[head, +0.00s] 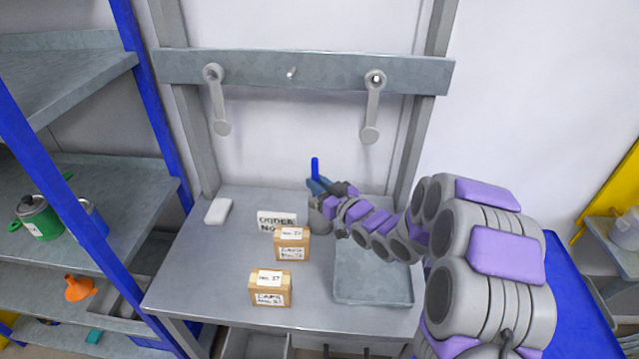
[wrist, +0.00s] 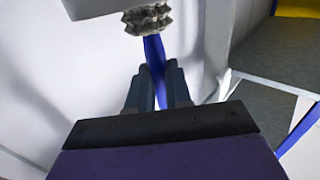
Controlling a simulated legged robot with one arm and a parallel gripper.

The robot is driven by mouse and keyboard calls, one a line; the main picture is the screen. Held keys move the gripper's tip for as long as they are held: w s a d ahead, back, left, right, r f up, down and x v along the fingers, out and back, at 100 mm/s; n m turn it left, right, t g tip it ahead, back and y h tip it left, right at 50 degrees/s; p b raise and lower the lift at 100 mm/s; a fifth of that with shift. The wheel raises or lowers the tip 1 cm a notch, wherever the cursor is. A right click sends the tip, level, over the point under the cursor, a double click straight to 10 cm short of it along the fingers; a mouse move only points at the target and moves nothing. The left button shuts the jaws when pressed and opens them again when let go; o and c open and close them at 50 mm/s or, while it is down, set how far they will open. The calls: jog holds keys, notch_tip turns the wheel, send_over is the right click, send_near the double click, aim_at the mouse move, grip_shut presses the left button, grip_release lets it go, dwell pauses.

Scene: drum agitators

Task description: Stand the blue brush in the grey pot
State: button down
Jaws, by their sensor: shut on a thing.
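The blue brush (head: 315,167) is held upright, its blue end sticking up above my gripper (head: 319,185). The fingers are shut on its handle. The grey pot (head: 320,216) stands on the bench just below the gripper, partly hidden by the gripper and arm. In the wrist view the blue handle (wrist: 154,62) runs between the two fingers (wrist: 158,82), and the brush's rough grey-brown bristle end (wrist: 147,19) shows at the top. A pale grey shape lies behind the bristles. I cannot tell whether the bristles are inside the pot or above it.
A grey tray (head: 373,298) lies on the bench at the right, under my arm. Two cardboard boxes (head: 291,245) (head: 270,289), a white card (head: 276,219) and a white block (head: 218,211) are on the left and middle. A rail with two cranks (head: 217,100) (head: 372,108) hangs above.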

jog(key=shift+d, duration=0.25)
jog(key=c, duration=1)
grip_release()
jog(key=shift+d+r, duration=0.2)
jog(key=shift+d, duration=0.95)
jog(key=shift+o, duration=0.2)
jog(key=shift+a+f, duration=0.1)
jog(key=shift+a, duration=0.9)
jog(key=p+v, duration=0.4)
jog(key=v, duration=1.3)
jog(key=shift+s+d+f, duration=0.15)
jog(key=shift+d+f, duration=0.05)
jog(key=shift+d, duration=0.15)
jog(key=shift+d, duration=0.2)
jog(key=shift+a, duration=0.1)
